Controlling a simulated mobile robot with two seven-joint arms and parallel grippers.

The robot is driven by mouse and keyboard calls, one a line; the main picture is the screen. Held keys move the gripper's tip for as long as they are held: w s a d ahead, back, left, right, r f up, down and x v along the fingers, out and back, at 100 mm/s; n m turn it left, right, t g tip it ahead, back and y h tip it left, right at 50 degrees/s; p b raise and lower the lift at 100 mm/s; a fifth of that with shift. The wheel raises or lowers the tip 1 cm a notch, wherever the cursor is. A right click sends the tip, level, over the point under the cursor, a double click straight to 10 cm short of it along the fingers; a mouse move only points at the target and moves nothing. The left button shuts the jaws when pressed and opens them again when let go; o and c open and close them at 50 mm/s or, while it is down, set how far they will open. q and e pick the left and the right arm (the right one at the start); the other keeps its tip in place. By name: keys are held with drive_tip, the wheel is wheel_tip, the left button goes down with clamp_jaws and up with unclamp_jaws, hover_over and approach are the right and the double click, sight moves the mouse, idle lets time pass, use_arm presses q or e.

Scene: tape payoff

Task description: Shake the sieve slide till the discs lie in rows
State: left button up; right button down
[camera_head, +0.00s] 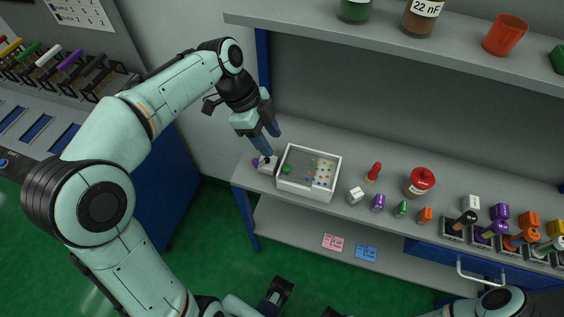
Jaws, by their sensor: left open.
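A white-rimmed tray (310,199), apparently the sieve slide, sits on the grey bench. Several small coloured discs (322,172) lie in its right part, partly in lines; they are too small to tell whether every one is in a row. A larger green piece (287,169) is at its left side. A small white block with a dark knob (266,164) stands just left of the tray. My left gripper (269,141) is open and points down, its fingers just above this block; contact cannot be told.
A purple piece (255,162) lies by the block. Right of the tray stand a white die (355,195), a red peg (374,172), a red-lidded jar (420,181) and several coloured pieces. A shelf (400,45) with jars overhangs the bench.

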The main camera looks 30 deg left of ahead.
sight(286, 167)
use_arm(q)
drive_tip(key=b+x, duration=0.1)
drive_tip(key=x, duration=0.8)
drive_tip(key=shift+f, duration=0.4)
